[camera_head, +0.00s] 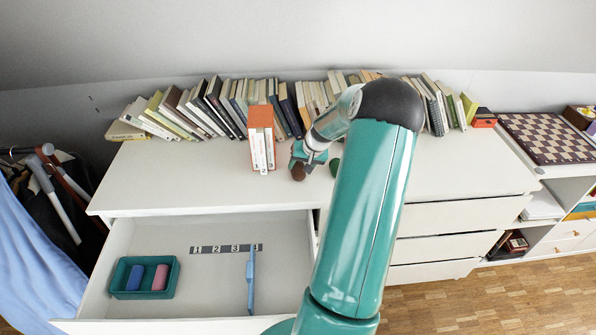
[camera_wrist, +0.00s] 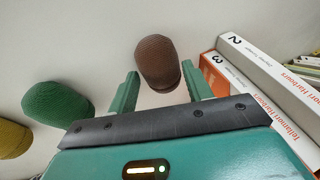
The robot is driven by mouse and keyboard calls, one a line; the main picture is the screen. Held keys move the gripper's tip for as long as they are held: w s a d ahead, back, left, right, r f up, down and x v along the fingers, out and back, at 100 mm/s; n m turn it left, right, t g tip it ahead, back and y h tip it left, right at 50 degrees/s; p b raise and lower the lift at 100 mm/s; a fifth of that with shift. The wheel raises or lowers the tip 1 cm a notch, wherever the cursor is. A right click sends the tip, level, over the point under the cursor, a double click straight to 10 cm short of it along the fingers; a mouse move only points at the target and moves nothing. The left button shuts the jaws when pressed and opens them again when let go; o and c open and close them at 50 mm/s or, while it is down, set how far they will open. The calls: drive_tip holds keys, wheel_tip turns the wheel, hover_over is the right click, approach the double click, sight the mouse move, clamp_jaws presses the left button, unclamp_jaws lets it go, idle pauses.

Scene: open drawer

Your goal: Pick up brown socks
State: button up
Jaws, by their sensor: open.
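The brown socks (camera_wrist: 157,62), a rolled bundle, lie on the white dresser top. In the wrist view they are just beyond and between the two green fingers of my gripper (camera_wrist: 160,92), which are apart with nothing held. In the head view the brown socks (camera_head: 298,172) show as a small dark brown lump right beside my gripper (camera_head: 300,158), left of my teal arm. My arm and gripper hide part of that area.
Green socks (camera_wrist: 57,106) and yellow socks (camera_wrist: 10,138) lie left of my gripper. An orange-and-white book box (camera_wrist: 262,85) stands close on the right. Books (camera_head: 215,105) line the back. The open drawer (camera_head: 210,225) holds a green bin (camera_head: 122,281) and a blue divider (camera_head: 251,280).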

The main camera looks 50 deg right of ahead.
drive_tip(key=shift+x, duration=0.85)
drive_tip(key=c, duration=0.6)
drive_tip(key=shift+r, duration=0.15)
